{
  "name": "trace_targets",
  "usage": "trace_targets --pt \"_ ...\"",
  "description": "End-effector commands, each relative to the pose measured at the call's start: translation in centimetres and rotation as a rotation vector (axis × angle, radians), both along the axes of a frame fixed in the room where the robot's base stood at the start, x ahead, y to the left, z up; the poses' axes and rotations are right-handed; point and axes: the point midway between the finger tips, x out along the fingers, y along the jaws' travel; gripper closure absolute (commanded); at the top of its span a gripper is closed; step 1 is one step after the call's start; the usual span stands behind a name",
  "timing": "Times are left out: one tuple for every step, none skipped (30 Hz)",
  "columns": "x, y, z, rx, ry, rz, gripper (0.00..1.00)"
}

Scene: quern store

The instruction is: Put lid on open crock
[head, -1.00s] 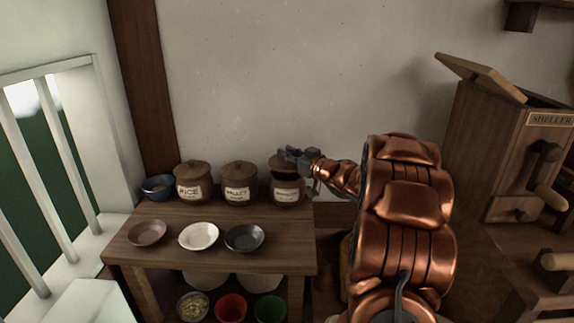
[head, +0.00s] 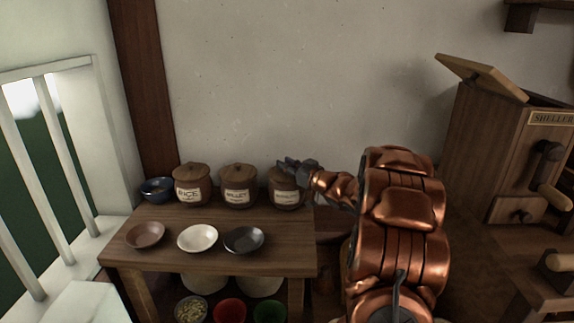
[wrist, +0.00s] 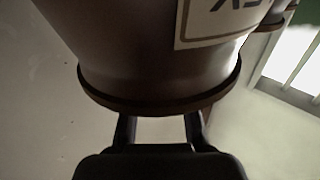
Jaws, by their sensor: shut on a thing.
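The right-hand brown crock (head: 287,198) stands upright on the wooden table, with a pale label on its front. Its brown lid (head: 275,173) lies over its mouth, partly hidden by my gripper (head: 286,163). In the wrist view, which is upside down, the lid's dark rim (wrist: 160,105) meets the crock body (wrist: 135,50) with no clear gap. My gripper's fingers (wrist: 160,130) are shut at the lid's top; the knob itself is hidden. Whether the lid is fully seated cannot be told.
Two lidded crocks, rice (head: 192,190) and millet (head: 238,190), stand to the left, beside a blue bowl (head: 157,189). Three shallow dishes sit in front, brown (head: 145,235), white (head: 197,238) and dark (head: 243,240). A wooden sheller (head: 500,150) stands at right.

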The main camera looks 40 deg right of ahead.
Motion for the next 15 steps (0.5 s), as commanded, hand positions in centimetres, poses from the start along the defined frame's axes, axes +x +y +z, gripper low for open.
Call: trace_targets --pt "-0.01 -0.01 -0.08 0.0 0.0 0.0 0.75" --pt "-0.01 -0.01 -0.06 0.0 0.0 0.0 0.72" --pt "-0.01 -0.01 -0.04 0.0 0.0 0.0 0.67" --pt "-0.01 -0.01 -0.04 0.0 0.0 0.0 0.64" --pt "-0.01 -0.01 -0.05 0.0 0.0 0.0 0.61" --pt "-0.01 -0.01 -0.05 0.0 0.0 0.0 0.57" --pt "-0.01 -0.01 -0.05 0.0 0.0 0.0 0.54" --pt "-0.01 -0.01 -0.05 0.0 0.0 0.0 0.51" --pt "-0.01 -0.01 -0.05 0.0 0.0 0.0 0.51" --pt "-0.01 -0.01 -0.05 0.0 0.0 0.0 0.51" --pt "-0.01 -0.01 -0.05 0.0 0.0 0.0 0.51" --pt "-0.01 -0.01 -0.05 0.0 0.0 0.0 0.51" --pt "-0.01 -0.01 -0.05 0.0 0.0 0.0 0.51" --pt "-0.01 -0.01 -0.05 0.0 0.0 0.0 0.51" --pt "-0.01 -0.01 -0.05 0.001 0.0 0.0 0.51"
